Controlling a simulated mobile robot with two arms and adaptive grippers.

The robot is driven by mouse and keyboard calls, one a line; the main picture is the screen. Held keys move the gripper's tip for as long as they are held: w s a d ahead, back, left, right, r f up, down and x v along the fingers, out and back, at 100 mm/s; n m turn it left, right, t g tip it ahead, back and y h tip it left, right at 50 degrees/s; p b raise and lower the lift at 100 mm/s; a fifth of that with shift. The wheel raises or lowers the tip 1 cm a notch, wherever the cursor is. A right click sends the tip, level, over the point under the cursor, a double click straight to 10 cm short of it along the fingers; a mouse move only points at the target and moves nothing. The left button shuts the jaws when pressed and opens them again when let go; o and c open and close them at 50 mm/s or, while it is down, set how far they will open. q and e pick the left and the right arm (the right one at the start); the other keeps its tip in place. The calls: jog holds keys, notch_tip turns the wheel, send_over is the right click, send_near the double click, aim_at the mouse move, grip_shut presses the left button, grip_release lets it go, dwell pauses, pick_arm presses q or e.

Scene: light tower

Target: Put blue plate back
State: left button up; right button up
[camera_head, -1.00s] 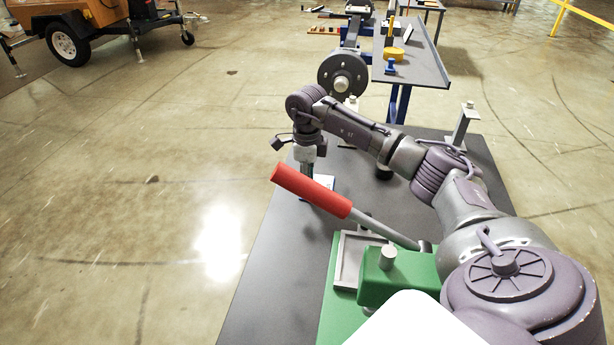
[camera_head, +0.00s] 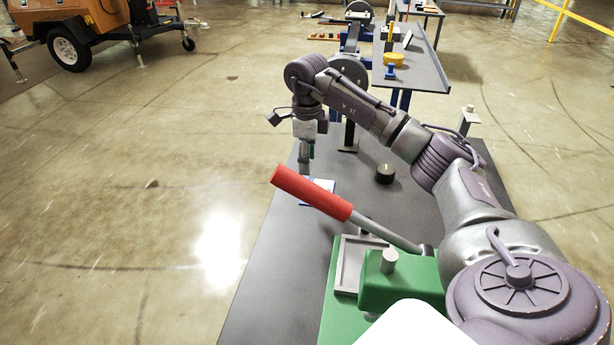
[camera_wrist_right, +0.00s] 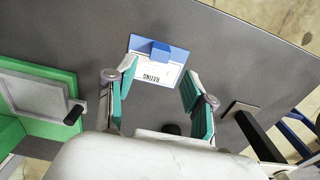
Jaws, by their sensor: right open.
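The blue plate (camera_wrist_right: 160,60) lies on the dark table top in the right wrist view. In the head view the plate (camera_head: 318,186) shows only in part behind the red lever handle. My right gripper (camera_wrist_right: 160,78) is open and empty, its teal-lined fingers spread on either side of the label's near part. I cannot tell its exact height above the plate. In the head view the right gripper (camera_head: 305,168) points down by the table's left edge. My left gripper is not in view.
A green press with a red-handled lever (camera_head: 310,192) stands at the near end of the table (camera_head: 265,285). A black round knob (camera_head: 385,173) and a grey upright bracket (camera_head: 468,117) are to the right. A second table (camera_head: 425,70) stands behind.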

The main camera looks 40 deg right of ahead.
jog(key=shift+r, duration=2.4)
